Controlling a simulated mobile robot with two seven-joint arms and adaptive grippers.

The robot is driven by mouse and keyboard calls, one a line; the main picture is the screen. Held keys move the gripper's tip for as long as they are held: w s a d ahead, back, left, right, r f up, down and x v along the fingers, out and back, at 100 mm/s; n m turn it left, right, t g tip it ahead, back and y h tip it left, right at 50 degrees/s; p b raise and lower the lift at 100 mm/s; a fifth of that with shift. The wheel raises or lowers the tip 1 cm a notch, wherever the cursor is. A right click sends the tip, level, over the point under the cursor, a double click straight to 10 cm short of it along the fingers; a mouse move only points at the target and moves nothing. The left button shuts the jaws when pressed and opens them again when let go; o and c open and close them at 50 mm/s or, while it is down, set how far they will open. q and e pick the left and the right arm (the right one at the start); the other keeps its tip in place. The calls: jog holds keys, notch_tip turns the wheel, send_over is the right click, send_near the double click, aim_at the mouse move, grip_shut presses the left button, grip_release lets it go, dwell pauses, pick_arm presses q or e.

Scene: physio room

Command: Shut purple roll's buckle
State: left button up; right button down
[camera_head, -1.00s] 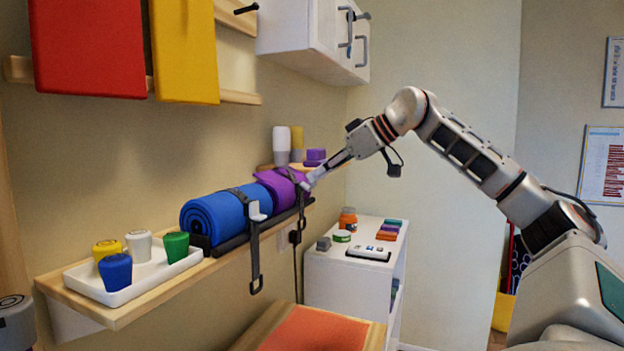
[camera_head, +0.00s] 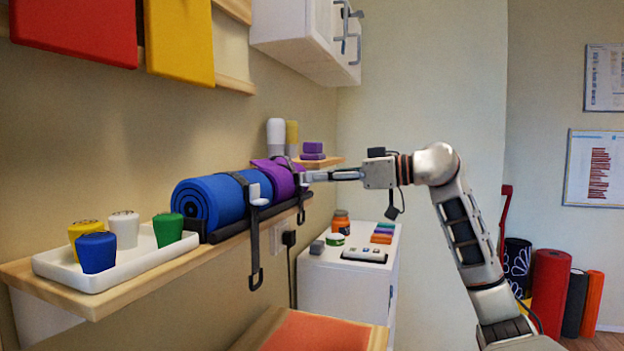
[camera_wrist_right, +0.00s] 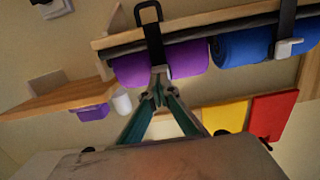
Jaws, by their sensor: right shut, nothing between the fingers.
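The purple roll (camera_head: 276,172) lies on the wall shelf at the far end of the blue roll (camera_head: 215,201). A dark strap (camera_head: 301,204) goes around it and its end hangs over the shelf's front. In the wrist view the purple roll (camera_wrist_right: 188,58) has the dark strap (camera_wrist_right: 153,43) across it, with a small pale buckle piece (camera_wrist_right: 160,69) at the fingertips. My right gripper (camera_head: 306,177) is shut and empty, its tips at the roll's strap; contact is hard to tell. It also shows in the wrist view (camera_wrist_right: 159,90). My left gripper is not in view.
A white tray (camera_head: 113,271) with several coloured cups stands on the near shelf end. The blue roll has its own strap (camera_head: 255,240) with a pale buckle. A white cabinet (camera_head: 340,281) with small items stands below. A white cupboard (camera_head: 305,45) hangs above.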

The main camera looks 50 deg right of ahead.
jog(key=shift+s+d+r, duration=0.1)
jog(key=shift+s+r, duration=0.45)
jog(key=shift+s, duration=0.2)
jog(key=v, duration=1.1)
